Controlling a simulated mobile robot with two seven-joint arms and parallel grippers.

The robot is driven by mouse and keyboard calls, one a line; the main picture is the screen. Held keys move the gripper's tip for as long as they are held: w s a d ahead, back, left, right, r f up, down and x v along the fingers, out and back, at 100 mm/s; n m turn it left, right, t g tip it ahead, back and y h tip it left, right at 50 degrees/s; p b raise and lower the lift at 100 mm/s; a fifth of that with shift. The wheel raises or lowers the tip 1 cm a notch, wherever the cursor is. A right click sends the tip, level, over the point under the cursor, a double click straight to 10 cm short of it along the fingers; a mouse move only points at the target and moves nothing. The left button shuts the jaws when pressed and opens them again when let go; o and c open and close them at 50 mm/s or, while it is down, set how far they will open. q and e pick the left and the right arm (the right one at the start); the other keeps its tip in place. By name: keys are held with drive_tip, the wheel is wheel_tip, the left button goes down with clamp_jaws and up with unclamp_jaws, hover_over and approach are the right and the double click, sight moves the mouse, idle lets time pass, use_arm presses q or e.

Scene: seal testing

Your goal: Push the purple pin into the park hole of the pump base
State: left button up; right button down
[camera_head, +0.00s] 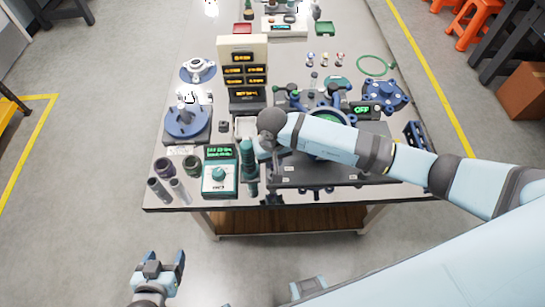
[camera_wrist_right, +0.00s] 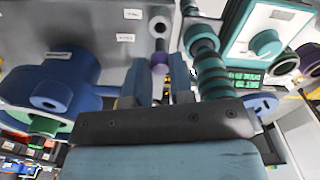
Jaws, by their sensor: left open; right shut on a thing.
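The purple pin (camera_wrist_right: 159,62) shows in the right wrist view between the fingertips of my right gripper (camera_wrist_right: 160,72), which is shut on it. Just beyond the pin is a grey round fitting with a dark hole (camera_wrist_right: 160,27); whether the pin touches it I cannot tell. The dark grey pump base (camera_head: 345,172) lies at the table's front right, and its labelled grey surface (camera_wrist_right: 95,20) fills the upper left of the right wrist view. In the head view my right gripper (camera_head: 268,158) is over the base's left edge, hiding the pin. My left gripper (camera_head: 160,261) is open and empty, off the table's front.
A teal stacked column (camera_head: 248,165) stands close to my right gripper. Left of it is a teal-and-white meter (camera_head: 220,175). A blue round fixture (camera_head: 187,120), a display tower (camera_head: 245,75) and a blue flanged part (camera_head: 380,95) stand further back.

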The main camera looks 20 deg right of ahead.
idle(0.4)
drive_tip(key=shift+s, duration=0.15)
drive_tip(key=shift+b, duration=0.3)
idle(0.3)
drive_tip(key=shift+f, duration=0.2)
drive_tip(key=shift+f+b, duration=0.95)
drive_tip(key=shift+b, duration=0.1)
drive_tip(key=shift+f, duration=0.15)
drive_tip(key=shift+f+b, duration=0.15)
drive_tip(key=shift+b, duration=0.15)
drive_tip(key=shift+f+b, duration=0.4)
drive_tip(key=shift+b, duration=0.05)
